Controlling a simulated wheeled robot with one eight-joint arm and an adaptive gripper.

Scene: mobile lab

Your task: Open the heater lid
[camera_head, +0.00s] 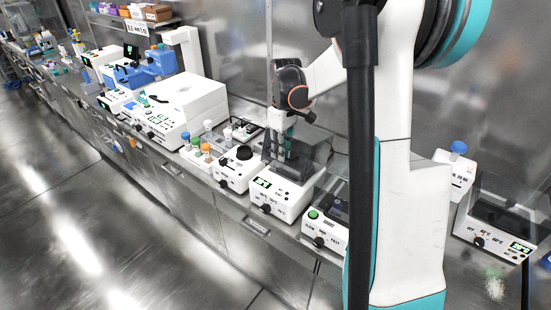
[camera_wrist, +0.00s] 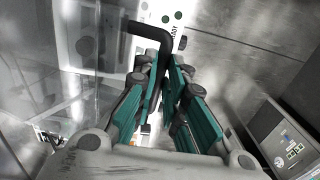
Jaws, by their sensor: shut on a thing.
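The heater is a white box (camera_head: 283,200) with a green display and a black knob, on the bench below my arm. A clear, greyish lid (camera_head: 312,156) shows at its top; I cannot tell its exact angle. In the wrist view, a clear panel (camera_wrist: 95,100) fills the left side. My gripper (camera_head: 283,150) is over the heater, pointing down. In the wrist view, the teal fingers of my gripper (camera_wrist: 163,72) are shut on a black bent handle (camera_wrist: 150,30). The part of the handle between the fingers is partly hidden.
A white device with a black knob (camera_head: 238,167) stands close on the left, beside several coloured-cap bottles (camera_head: 200,152). A white device with a green button (camera_head: 325,232) stands close on the right. The metal wall is behind. The floor (camera_head: 60,220) in front is clear.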

